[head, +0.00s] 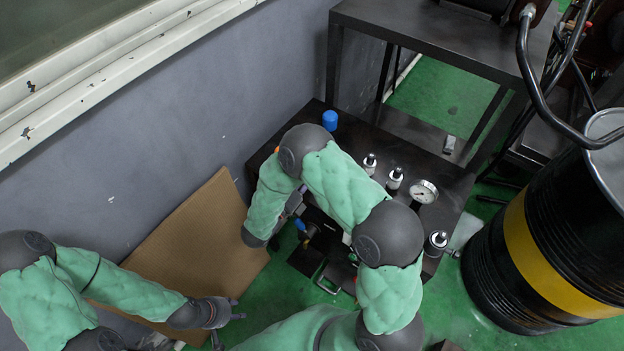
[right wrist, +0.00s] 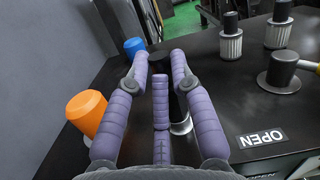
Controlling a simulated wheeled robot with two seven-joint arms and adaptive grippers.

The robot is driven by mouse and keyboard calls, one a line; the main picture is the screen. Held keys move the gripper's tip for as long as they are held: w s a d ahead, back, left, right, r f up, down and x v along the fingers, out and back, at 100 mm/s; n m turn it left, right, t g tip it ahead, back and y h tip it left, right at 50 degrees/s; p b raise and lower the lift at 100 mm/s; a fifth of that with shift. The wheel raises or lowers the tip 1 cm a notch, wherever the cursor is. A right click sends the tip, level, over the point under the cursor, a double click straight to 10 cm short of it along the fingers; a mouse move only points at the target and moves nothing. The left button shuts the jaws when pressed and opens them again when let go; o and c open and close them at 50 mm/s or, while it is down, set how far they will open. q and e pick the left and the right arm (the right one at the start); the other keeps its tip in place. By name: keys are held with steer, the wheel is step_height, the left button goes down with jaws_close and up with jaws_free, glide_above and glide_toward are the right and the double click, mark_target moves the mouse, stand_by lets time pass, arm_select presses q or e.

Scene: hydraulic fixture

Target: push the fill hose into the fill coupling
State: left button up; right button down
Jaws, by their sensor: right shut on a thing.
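My right gripper (right wrist: 160,82) is shut on a black cylindrical piece (right wrist: 158,62), which I take to be the end of the fill hose. Its purple fingers hide most of it. Just right of the middle finger, a dark cylinder with a bright metal lower end (right wrist: 181,126) shows low over the bench top. I cannot tell whether this is the fill coupling or part of the held piece, so seating cannot be judged. In the head view my right arm hides the right gripper's tips. My left gripper (head: 232,318) is open and empty, low at the left.
An orange cap (right wrist: 87,112) and a blue cap (right wrist: 134,47) stand left of the right gripper. A striped drum (head: 535,250) stands right, cardboard (head: 195,250) leans left.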

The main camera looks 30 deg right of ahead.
steer(key=shift+f, duration=0.1)
steer(key=c, duration=0.8)
jaws_free()
steer(key=shift+a, duration=0.1)
steer(key=shift+v, duration=5.95)
steer(key=shift+s, duration=0.15)
